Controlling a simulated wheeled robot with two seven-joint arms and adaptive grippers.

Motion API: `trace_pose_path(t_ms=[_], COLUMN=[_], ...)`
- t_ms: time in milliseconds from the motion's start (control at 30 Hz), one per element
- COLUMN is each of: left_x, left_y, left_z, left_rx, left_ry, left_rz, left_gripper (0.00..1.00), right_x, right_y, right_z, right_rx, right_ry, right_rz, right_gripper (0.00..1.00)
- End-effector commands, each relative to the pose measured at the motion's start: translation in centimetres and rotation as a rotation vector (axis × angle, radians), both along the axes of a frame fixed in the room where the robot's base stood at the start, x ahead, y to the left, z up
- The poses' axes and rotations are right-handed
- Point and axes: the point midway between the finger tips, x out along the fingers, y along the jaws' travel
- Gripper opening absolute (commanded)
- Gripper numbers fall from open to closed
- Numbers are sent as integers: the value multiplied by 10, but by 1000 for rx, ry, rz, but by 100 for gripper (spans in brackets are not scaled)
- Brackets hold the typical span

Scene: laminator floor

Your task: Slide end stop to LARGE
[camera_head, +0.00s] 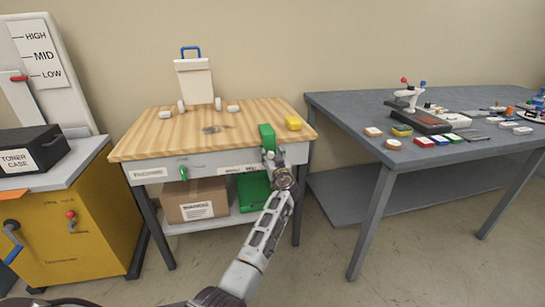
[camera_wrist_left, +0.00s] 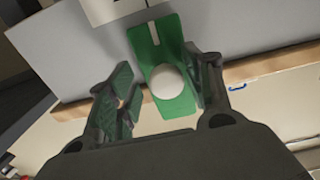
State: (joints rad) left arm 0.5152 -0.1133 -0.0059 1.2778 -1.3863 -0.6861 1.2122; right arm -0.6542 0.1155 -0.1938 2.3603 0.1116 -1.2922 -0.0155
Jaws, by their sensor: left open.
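A green block (camera_head: 266,136), which looks like the end stop, sits at the front right edge of the wooden-topped bench (camera_head: 160,143). In the left wrist view it is a green plate (camera_wrist_left: 146,38) with a white line and a round white knob (camera_wrist_left: 168,83). My left gripper (camera_head: 271,155) is right in front of it. In the left wrist view my left gripper's fingers (camera_wrist_left: 167,78) are open, one on each side of the knob; contact cannot be told. A label strip (camera_head: 240,170) on the bench front is partly hidden by the gripper and too small to read.
A green handle (camera_head: 183,173) is on the bench front. A cardboard box (camera_head: 196,199) and a green box (camera_head: 252,190) sit on the lower shelf. A grey table (camera_head: 340,112) stands at right, a yellow cabinet (camera_head: 85,240) at left.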

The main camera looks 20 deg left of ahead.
Motion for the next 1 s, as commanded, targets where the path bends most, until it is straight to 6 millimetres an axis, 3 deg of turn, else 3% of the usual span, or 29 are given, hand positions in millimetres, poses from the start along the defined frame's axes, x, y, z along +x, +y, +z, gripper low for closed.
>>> trace_pose_path(t_ms=[367, 1000], left_x=[0, 0], left_y=[1, -1], left_z=[13, 93], left_rx=[-2, -2], left_ry=[-1, -2], left_rz=[2, 0], left_gripper=[51, 51], right_x=[0, 0], right_y=[0, 0], right_z=[0, 0], right_rx=[1, 1], right_ry=[-1, -1], right_rz=[1, 0], right_gripper=[91, 91])
